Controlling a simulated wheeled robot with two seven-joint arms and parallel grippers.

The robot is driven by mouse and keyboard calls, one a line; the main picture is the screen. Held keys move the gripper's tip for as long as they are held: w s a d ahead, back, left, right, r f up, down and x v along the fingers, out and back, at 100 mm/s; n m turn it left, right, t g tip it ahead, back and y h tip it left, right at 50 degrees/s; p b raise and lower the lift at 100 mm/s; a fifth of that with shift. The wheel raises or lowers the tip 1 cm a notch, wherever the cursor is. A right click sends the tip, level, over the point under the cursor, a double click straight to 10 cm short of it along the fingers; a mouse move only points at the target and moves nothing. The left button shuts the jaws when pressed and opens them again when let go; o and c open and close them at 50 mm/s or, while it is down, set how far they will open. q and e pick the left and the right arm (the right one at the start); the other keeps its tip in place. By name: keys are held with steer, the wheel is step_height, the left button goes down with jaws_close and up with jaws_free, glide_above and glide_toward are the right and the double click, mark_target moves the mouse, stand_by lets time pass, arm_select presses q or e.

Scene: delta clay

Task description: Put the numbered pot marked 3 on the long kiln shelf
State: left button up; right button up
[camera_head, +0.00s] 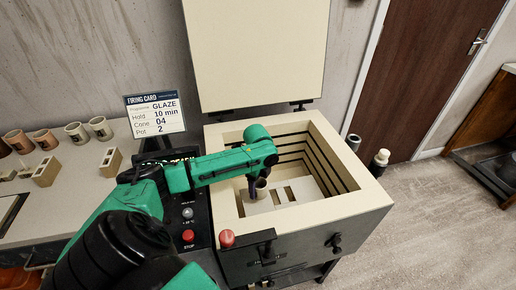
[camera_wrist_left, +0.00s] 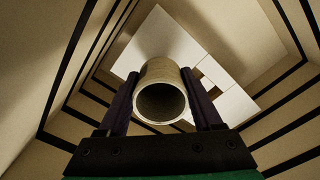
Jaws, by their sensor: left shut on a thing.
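My left gripper (camera_head: 256,189) reaches down into the open kiln (camera_head: 355,190). It is shut on a small brownish pot (camera_head: 263,186), with a dark finger on either side of it. In the left wrist view the round open mouth of the pot (camera_wrist_left: 161,98) faces the camera. No number shows on it. The pale kiln shelf (camera_head: 309,187) with rectangular openings lies inside the kiln; it also shows beyond the pot in the left wrist view (camera_wrist_left: 152,38). I cannot tell whether the pot touches the shelf. My right gripper is not in view.
The kiln walls (camera_head: 335,147) with dark grooves surround the gripper closely. The raised lid (camera_head: 255,50) stands behind. Several pots (camera_head: 76,132) and cream blocks (camera_head: 110,162) stand on the left bench. A firing card (camera_head: 155,114) reads Pot 2. A red stop button (camera_head: 188,235) is in front.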

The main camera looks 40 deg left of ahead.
mark_target(257, 194)
arm_select(q)
step_height(257, 194, down, 4)
steer(key=shift+f, duration=0.1)
steer(key=o, duration=1.4)
steer(key=shift+o, duration=0.2)
step_height(257, 194, up, 12)
steer(key=shift+p, duration=0.45)
